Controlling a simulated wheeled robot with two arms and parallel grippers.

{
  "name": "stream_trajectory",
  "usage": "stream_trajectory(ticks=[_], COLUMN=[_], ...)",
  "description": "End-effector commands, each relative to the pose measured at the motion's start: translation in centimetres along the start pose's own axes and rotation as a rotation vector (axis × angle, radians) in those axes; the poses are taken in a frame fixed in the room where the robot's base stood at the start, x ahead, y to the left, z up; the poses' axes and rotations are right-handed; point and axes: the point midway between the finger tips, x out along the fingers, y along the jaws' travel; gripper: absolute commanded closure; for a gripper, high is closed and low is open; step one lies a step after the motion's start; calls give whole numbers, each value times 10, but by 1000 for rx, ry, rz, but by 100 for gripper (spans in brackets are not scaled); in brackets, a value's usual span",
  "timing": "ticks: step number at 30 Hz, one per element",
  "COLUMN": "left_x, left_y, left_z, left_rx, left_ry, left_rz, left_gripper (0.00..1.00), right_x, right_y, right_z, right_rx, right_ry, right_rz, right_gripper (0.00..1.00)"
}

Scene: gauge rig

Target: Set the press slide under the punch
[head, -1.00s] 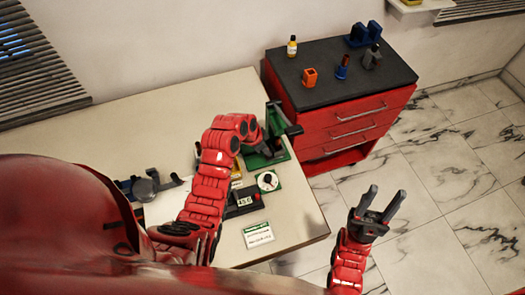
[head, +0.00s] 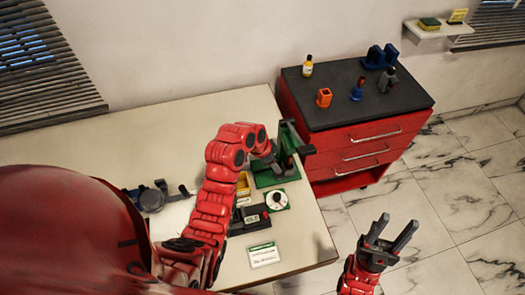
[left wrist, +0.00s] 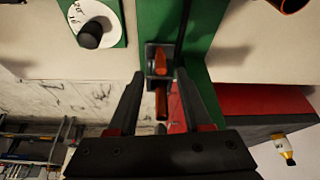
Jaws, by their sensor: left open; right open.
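The green press (head: 275,178) stands on the right part of the table, partly hidden by my left arm in the head view. In the left wrist view its green base (left wrist: 155,20) carries a grey bracket with an orange-red handle-like part (left wrist: 162,103), perhaps the slide; I cannot tell whether it is under the punch. My left gripper (left wrist: 161,76) is open, its fingers on either side of this part, with gaps visible. My right gripper (head: 397,230) is open and empty, out over the floor right of the table.
A white dial with a black knob (head: 277,200), a dark display unit (head: 250,218) and a card (head: 263,255) lie near the press. A measuring tool (head: 152,198) lies left of my arm. A red drawer cabinet (head: 345,148) with small items stands behind right.

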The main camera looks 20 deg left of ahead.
Motion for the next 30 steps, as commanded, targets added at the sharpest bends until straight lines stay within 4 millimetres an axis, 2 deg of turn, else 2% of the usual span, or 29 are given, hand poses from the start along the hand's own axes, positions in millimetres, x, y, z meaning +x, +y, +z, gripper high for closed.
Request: stream_trajectory(ticks=[2, 4, 6, 9, 13, 19, 30], left_x=[-15, -46, -66, -90, -112, -132, -135], left_y=[-2, -2, -2, -2, -2, -1, 0], left_z=[1, -2, -2, -1, 0, 2, 2], left_rx=[1, -1, 0, 0, 0, -1, -2], left_ry=[5, -1, -5, -5, -4, -3, -2], left_rz=[-9, -6, -5, -5, -5, -2, 0], left_gripper=[50, 50, 50, 50, 50, 50, 50], right_x=[-11, 12, 25, 42, 50, 56, 56], right_y=[0, 1, 1, 2, 2, 3, 3], right_z=[2, -2, -4, -7, -9, -9, -9], right_rx=[0, 0, 0, 0, 0, 0, 0], right_ry=[0, -1, 1, 0, 0, 0, 0], right_rz=[0, 0, 0, 0, 0, 0, 0], right_gripper=[50, 50, 50, 50, 50, 50, 50])
